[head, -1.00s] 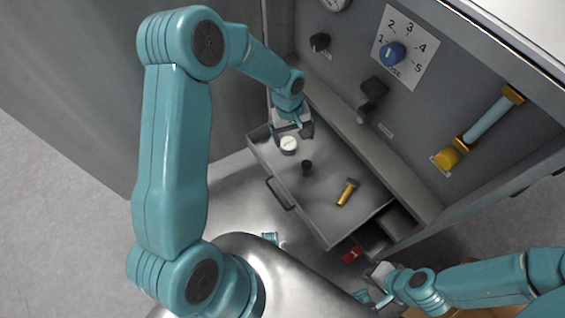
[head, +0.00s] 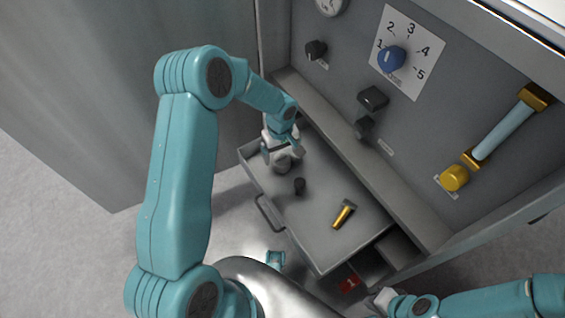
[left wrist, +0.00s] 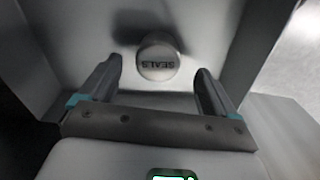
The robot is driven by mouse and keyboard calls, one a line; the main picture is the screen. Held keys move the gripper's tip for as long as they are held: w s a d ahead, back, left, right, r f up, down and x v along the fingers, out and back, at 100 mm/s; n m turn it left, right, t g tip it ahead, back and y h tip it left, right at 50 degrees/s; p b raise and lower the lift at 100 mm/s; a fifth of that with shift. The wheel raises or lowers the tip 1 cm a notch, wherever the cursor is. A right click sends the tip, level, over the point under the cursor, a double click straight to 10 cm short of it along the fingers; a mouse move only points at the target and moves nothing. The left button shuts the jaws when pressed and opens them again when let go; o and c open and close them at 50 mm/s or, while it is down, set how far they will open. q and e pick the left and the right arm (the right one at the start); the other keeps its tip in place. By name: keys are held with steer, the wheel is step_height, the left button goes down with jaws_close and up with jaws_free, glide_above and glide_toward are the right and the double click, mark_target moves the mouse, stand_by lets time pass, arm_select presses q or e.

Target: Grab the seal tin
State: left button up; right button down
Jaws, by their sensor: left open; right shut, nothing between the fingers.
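In the head view the tin (head: 283,163) is partly hidden under my left gripper (head: 282,153). In the left wrist view my left gripper (left wrist: 150,85) is open, with one finger to each side of the tin and the tin a little ahead of the fingertips. I see no contact. My right gripper (head: 378,300) is shut and empty at the lower right, near the drawer's right end.
In the drawer a small dark cylinder (head: 300,186) stands near the tin, and a brass piece with a dark head (head: 343,214) lies further right. The panel behind has a blue dial (head: 391,59) and black knobs (head: 315,50). A red tag (head: 348,283) is by the drawer's right end.

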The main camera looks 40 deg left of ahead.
mark_target(281, 159)
arm_select(q)
step_height(281, 159, down, 5)
steer(key=shift+w+r+b, duration=0.15)
steer(key=shift+b, duration=0.5)
steer(key=shift+r, duration=0.1)
steer(key=c, duration=1.2)
steer(key=shift+o, duration=0.2)
